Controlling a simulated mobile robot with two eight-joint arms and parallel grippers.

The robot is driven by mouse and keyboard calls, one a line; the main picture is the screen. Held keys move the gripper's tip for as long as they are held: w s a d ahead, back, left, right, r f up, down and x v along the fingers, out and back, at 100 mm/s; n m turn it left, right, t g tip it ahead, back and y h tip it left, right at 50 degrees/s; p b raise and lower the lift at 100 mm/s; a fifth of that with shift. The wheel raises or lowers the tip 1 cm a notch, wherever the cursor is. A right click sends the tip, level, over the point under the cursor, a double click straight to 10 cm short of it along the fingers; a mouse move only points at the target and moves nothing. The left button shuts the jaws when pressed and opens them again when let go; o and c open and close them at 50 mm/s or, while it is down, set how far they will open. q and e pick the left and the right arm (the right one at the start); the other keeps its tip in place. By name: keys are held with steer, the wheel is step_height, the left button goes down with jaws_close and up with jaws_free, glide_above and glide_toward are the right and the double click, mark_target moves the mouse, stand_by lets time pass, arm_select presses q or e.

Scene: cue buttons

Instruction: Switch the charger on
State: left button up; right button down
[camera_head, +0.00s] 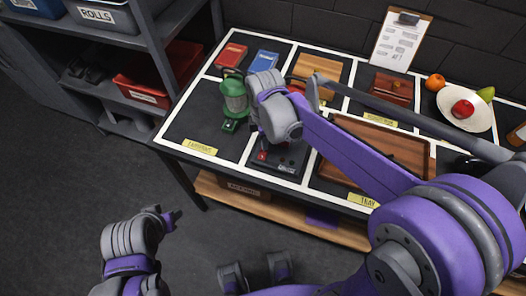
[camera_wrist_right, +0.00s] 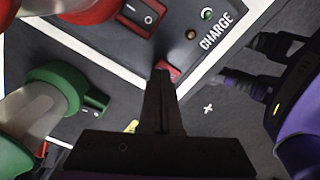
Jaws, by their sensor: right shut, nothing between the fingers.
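The charger (camera_head: 290,158) is a dark panel at the table's front edge, partly hidden by my right wrist. In the right wrist view the panel shows the word CHARGE (camera_wrist_right: 222,30), a black rocker switch (camera_wrist_right: 145,14) in a red housing, an amber lamp (camera_wrist_right: 190,34) and a green lamp (camera_wrist_right: 207,14). My right gripper (camera_wrist_right: 163,76) is shut and empty, its tips over or against a small red part (camera_wrist_right: 174,73) near the panel's edge; contact is unclear. Its tips are hidden in the head view. My left gripper (camera_head: 171,218) is off the table, front left; its jaws are unclear.
A green lantern (camera_head: 235,96) stands left of the charger; its base switch (camera_wrist_right: 95,105) shows in the wrist view. A red lantern (camera_wrist_right: 85,10) is close by. A wooden tray (camera_head: 375,140) lies to the right. A shelf (camera_head: 110,90) stands left of the table.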

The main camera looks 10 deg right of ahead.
steer(key=shift+f+b, duration=0.65)
steer(key=shift+f, duration=0.3)
stand_by(0.8)
steer(key=shift+r+p, duration=2.35)
steer(key=shift+r, duration=1.25)
steer(key=s+d+m+t, duration=0.2)
steer(key=s+d+m, duration=0.1)
steer(key=s+m, duration=0.4)
steer(key=s+d+m+t, duration=0.3)
steer(key=s+m, duration=0.4)
steer(key=m, duration=0.3)
steer(key=shift+d+f, duration=0.25)
steer(key=shift+d, duration=0.05)
